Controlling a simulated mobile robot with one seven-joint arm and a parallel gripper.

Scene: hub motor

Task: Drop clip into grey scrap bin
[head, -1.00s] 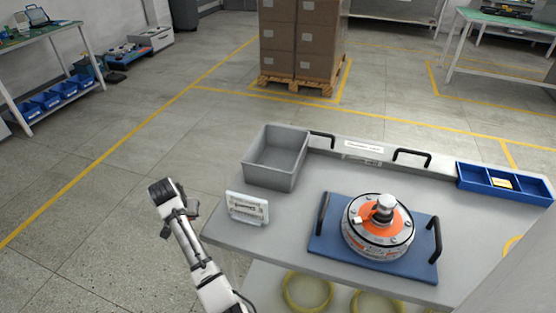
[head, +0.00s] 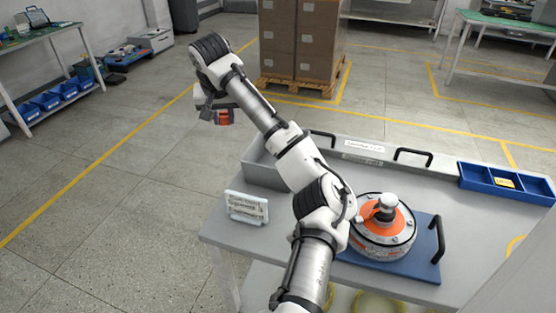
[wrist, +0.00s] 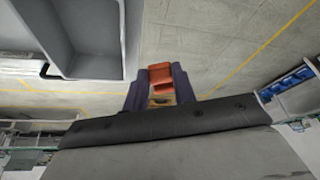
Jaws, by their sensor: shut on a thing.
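My gripper (head: 215,116) is raised at the upper left of the head view, shut on an orange clip (head: 224,117). In the wrist view the orange clip (wrist: 160,72) sits between the dark fingers (wrist: 160,88), with floor behind it. The grey scrap bin (head: 257,172) stands at the back left corner of the bench, partly hidden by my arm. In the wrist view the bin (wrist: 127,40) is at the upper left, beside the clip, which appears outside its rim.
The hub motor (head: 383,240) with its orange ring sits on a blue mat (head: 434,262), partly behind my arm. A small label stand (head: 246,207) is at the bench's left edge. A blue divided tray (head: 505,184) is at the right. Floor left of the bench is clear.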

